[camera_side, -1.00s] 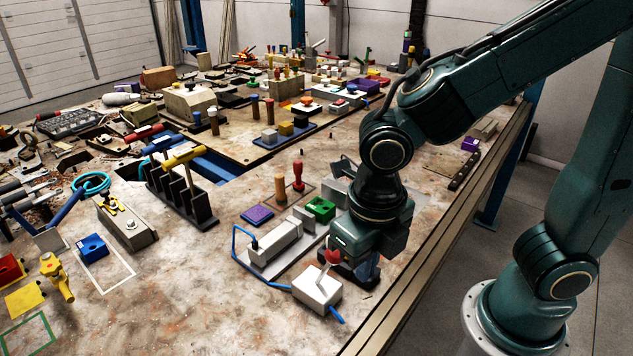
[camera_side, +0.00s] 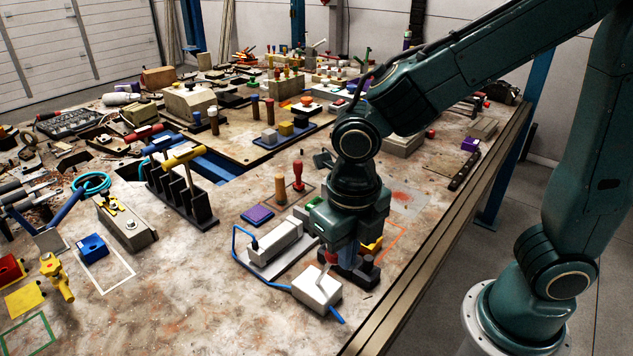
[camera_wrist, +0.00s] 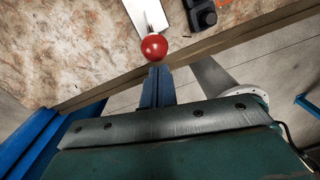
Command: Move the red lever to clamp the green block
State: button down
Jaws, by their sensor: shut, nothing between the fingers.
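In the side view my gripper hides much of the knob. A bit of the green block (camera_side: 314,201) shows behind my gripper; most of it is hidden. The clamp's grey cylinder (camera_side: 276,242) lies left of it.
A blue hose (camera_side: 236,245) runs from the cylinder to the white box. A dark fixture with posts (camera_side: 362,270) and a yellow piece (camera_side: 375,243) stand right of my gripper. A purple block (camera_side: 257,215) lies behind the cylinder. Bare bench is in front of the box.

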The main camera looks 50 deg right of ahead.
jog(key=shift+w+r+g, duration=0.25)
jog(key=shift+w+g, duration=0.15)
jog(key=shift+w, duration=0.1)
jog(key=shift+w+r+g, duration=0.15)
jog(key=shift+w+g, duration=0.35)
jog(key=shift+w, duration=0.1)
jog(key=shift+w+r+g, duration=0.15)
jog(key=shift+w+g, duration=0.35)
jog(key=shift+w, duration=0.1)
jog(key=w+g, duration=0.2)
jog(key=w, duration=0.4)
jog(key=shift+w+g, duration=0.3)
jog(key=shift+w, duration=0.2)
jog(key=shift+s+f, duration=0.15)
jog(key=shift+s, duration=0.05)
jog(key=shift+s+f, duration=0.35)
jog(key=shift+s, duration=0.25)
jog(key=shift+w+r, duration=0.1)
jog(key=shift+r, duration=0.05)
